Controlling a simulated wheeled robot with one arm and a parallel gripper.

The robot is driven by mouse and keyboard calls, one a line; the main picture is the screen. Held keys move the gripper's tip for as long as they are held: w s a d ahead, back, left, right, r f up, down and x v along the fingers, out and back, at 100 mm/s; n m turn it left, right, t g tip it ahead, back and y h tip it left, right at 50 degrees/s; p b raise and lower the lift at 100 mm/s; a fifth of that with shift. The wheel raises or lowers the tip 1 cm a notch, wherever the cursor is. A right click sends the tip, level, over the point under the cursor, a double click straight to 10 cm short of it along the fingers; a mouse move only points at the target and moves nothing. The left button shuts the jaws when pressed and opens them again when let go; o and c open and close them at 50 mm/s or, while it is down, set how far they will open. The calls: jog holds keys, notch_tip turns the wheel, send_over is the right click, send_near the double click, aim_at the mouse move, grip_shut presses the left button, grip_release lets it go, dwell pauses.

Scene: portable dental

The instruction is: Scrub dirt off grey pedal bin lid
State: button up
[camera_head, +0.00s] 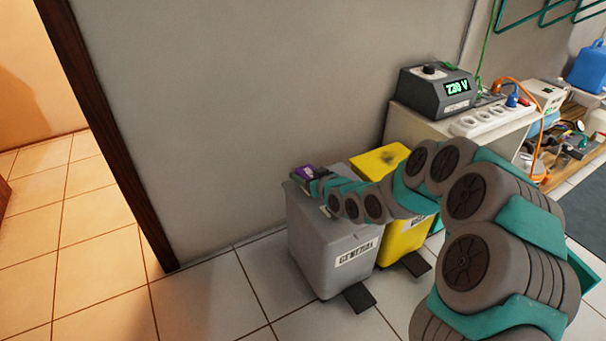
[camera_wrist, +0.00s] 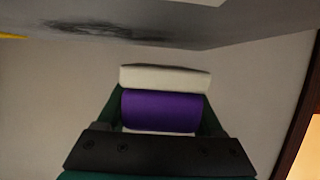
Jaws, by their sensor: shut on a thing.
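The grey pedal bin (camera_head: 325,255) stands against the wall, and my arm covers part of its lid. In the wrist view the grey lid (camera_wrist: 210,22) fills the top, with a dark dirt smudge (camera_wrist: 105,31) on it. My gripper (camera_head: 308,174) is at the lid's back left side. In the wrist view my gripper (camera_wrist: 165,112) is shut on a sponge with a purple body (camera_wrist: 160,111) and a white pad (camera_wrist: 165,78). The white pad is towards the lid, to the right of most of the smudge. I cannot tell whether it touches.
A yellow pedal bin (camera_head: 407,236) stands close to the right, with a dark mark on its lid. Black pedals (camera_head: 359,297) stick out in front. A cabinet (camera_head: 440,125) with a 220 V unit (camera_head: 437,92) is further right. Tiled floor is clear to the left.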

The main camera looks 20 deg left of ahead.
jog(key=shift+w+d+f+p, duration=0.15)
jog(key=shift+w+d+p, duration=0.2)
jog(key=shift+w+d, duration=0.35)
jog(key=shift+w+d+f+p, duration=0.15)
jog(key=shift+w+d+p, duration=0.2)
jog(key=shift+w+d, duration=0.3)
jog(key=shift+w+d+r+p, duration=0.2)
jog(key=shift+w+d+p, duration=0.65)
jog(key=shift+p, duration=0.4)
jog(key=shift+w+d+f+p, duration=0.1)
jog(key=shift+w+d+p, duration=0.3)
jog(key=shift+w+p, duration=0.25)
jog(key=shift+w+d+r+p, duration=0.2)
jog(key=shift+w+d+p, duration=0.25)
jog(key=shift+p, duration=0.15)
jog(key=shift+w+d+f+p, duration=0.1)
jog(key=shift+w+d+p, duration=0.85)
jog(key=shift+p, duration=0.4)
jog(key=shift+a, duration=0.2)
